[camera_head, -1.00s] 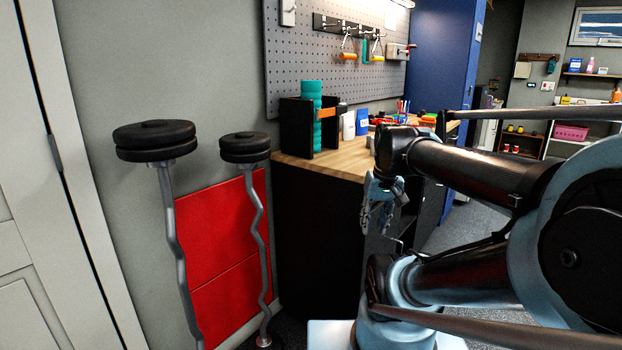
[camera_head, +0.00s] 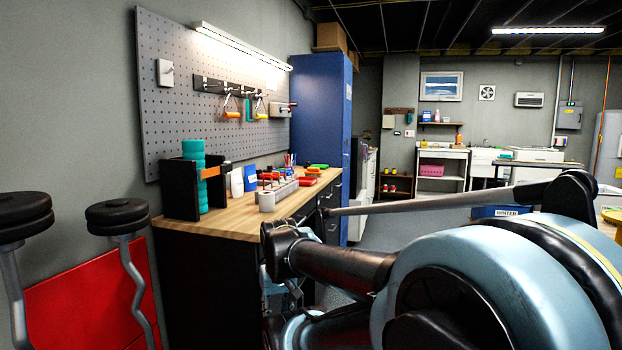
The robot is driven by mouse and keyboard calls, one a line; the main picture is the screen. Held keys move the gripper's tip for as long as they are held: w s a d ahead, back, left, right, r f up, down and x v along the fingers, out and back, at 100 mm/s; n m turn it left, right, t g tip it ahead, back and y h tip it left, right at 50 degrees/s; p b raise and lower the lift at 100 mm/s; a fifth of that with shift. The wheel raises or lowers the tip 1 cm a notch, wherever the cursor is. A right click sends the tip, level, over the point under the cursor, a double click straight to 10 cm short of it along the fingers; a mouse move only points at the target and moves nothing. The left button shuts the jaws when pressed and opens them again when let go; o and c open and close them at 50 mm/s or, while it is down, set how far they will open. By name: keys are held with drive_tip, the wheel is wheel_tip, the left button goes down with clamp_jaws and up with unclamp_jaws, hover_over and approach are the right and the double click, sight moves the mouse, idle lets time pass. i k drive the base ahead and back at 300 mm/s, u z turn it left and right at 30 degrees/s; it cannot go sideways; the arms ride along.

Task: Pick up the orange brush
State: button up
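I cannot clearly make out an orange brush. Small red, orange and green items (camera_head: 313,170) lie toward the far end of the wooden workbench (camera_head: 238,222), too small to tell apart. An orange piece (camera_head: 209,172) shows at the black holder with the teal roller (camera_head: 193,150) on the bench's near end. My gripper (camera_head: 282,290) hangs low beside the bench's dark side, mostly hidden behind my arm. Its fingers are not clear, and it is apart from the items on the bench top.
A pegboard (camera_head: 180,105) with hanging handles is on the wall behind the bench. A blue cabinet (camera_head: 318,120) stands past its far end. Weight bars (camera_head: 118,217) lean at the lower left. Open floor (camera_head: 385,235) lies right of the bench.

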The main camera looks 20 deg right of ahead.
sight(314, 172)
drive_tip(key=z, duration=1.7)
drive_tip(key=i, duration=4.3)
